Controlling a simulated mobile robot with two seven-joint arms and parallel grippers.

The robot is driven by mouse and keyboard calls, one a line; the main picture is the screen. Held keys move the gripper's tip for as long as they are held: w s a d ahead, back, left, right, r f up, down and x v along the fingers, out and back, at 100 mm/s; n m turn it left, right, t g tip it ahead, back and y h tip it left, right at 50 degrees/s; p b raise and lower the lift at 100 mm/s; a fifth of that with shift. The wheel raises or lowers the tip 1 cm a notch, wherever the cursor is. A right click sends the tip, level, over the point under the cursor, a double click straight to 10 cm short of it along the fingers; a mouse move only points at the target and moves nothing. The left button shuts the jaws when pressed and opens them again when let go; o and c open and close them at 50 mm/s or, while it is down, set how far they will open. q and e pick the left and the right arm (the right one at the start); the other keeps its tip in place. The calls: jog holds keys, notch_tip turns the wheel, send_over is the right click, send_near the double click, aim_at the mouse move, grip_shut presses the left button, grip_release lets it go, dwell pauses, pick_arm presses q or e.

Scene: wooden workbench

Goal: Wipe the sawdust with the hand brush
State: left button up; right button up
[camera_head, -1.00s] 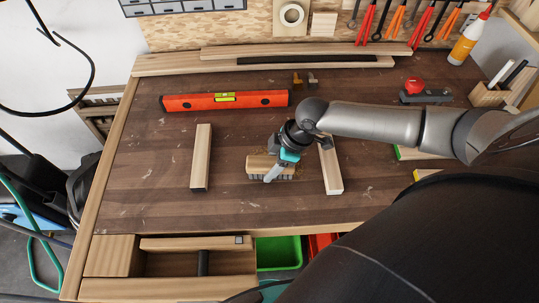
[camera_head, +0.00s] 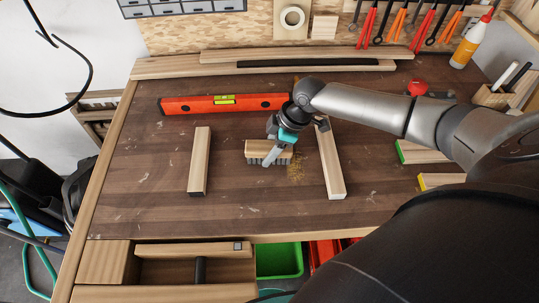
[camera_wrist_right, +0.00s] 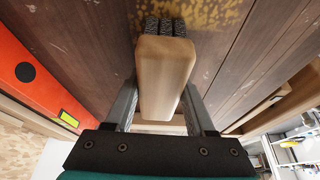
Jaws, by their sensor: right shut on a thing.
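The hand brush (camera_head: 262,147) has a pale wooden block and dark bristles, pointing down toward the bench. It is between the two wooden strips. My right gripper (camera_head: 277,153) is shut on its wooden block; in the right wrist view the brush (camera_wrist_right: 165,75) sits between the fingers of my right gripper (camera_wrist_right: 162,98). I cannot tell whether the bristles touch the bench. Yellowish sawdust (camera_head: 303,166) lies on the dark bench just right of the brush. The sawdust also shows in the right wrist view (camera_wrist_right: 215,14) beyond the bristles. My left gripper is not in view.
Wooden strips stand left (camera_head: 199,160) and right (camera_head: 332,172) of the brush. A red spirit level (camera_head: 200,105) lies behind it. An open drawer (camera_head: 165,270) and a green bin (camera_head: 279,260) are at the front edge. The bench's left part is clear.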

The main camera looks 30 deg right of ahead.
aim_at(269, 141)
jog(key=shift+w+d+b, duration=0.3)
jog(key=shift+w+d, duration=0.1)
jog(key=shift+w, duration=0.25)
jog(key=shift+w+d+b, duration=0.3)
jog(key=shift+w+d, duration=0.05)
jog(key=shift+w, duration=0.3)
jog(key=shift+s+d+r+p, duration=0.1)
jog(key=shift+s+d+p, duration=0.3)
jog(key=shift+d, duration=0.35)
jog(key=shift+s+a+p, duration=0.25)
jog(key=shift+s+p, duration=0.25)
jog(key=shift+p, duration=0.1)
jog(key=shift+s+a+p, duration=0.2)
jog(key=shift+s+p, duration=0.25)
jog(key=shift+p, duration=0.1)
jog(key=shift+s+a+p, duration=0.3)
jog(key=shift+s+p, duration=0.25)
jog(key=shift+s, duration=0.1)
